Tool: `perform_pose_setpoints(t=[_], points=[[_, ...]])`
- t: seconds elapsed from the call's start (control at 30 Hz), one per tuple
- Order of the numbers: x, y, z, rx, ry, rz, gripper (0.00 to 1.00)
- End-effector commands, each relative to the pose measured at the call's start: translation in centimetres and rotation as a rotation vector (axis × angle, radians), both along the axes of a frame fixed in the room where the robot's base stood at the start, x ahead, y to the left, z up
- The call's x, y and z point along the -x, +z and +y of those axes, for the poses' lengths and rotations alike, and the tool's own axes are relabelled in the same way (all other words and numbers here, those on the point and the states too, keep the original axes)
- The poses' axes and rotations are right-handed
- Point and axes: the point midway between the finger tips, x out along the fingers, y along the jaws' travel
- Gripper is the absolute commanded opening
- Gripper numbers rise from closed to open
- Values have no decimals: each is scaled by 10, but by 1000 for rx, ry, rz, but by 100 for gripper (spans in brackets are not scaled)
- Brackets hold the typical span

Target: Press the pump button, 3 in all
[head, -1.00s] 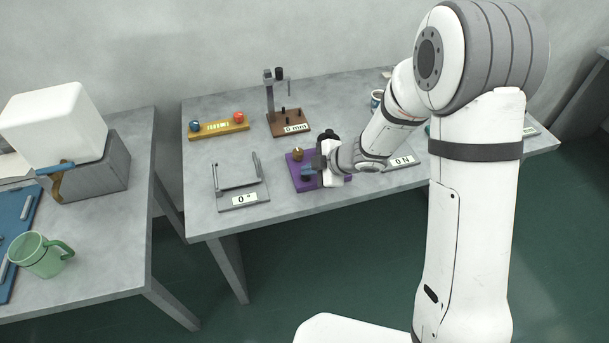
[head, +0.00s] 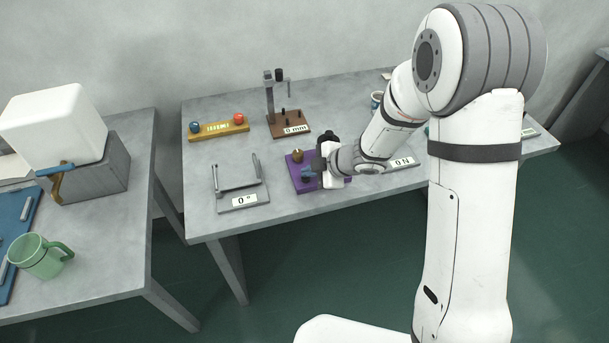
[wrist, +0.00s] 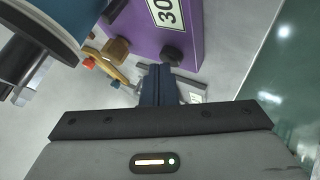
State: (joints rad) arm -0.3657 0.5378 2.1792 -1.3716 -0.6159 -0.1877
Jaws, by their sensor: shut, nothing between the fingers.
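The purple base (head: 297,184) stands near the front edge of the middle table. In the wrist view the purple base (wrist: 196,22) shows a white label reading 30, partly cut off. A round black knob-like button (wrist: 172,53) sits at its edge, and a brown knob (wrist: 117,48) is beside it. My gripper (head: 306,174) is over the base, its dark blue fingers shut and empty. In the wrist view my gripper's fingertips (wrist: 159,68) appear close to the black button; I cannot tell whether they touch it.
A stand (head: 240,198) reading 0° is to the left. A brown stand (head: 289,122) reading 0 mm and a yellow block (head: 218,130) with blue and red balls are behind. A plate (head: 403,162) reading 0 N lies right. A green mug (head: 40,256) stands on the left table.

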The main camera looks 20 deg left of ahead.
Motion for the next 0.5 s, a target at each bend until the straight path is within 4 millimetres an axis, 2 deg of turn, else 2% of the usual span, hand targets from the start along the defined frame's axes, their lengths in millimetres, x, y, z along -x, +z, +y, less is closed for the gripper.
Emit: perform_pose_setpoints(t=[0.2, 0.5], points=[[0, 15, 0, 1, 1, 1, 0], [0, 14, 0, 0, 0, 0, 0]])
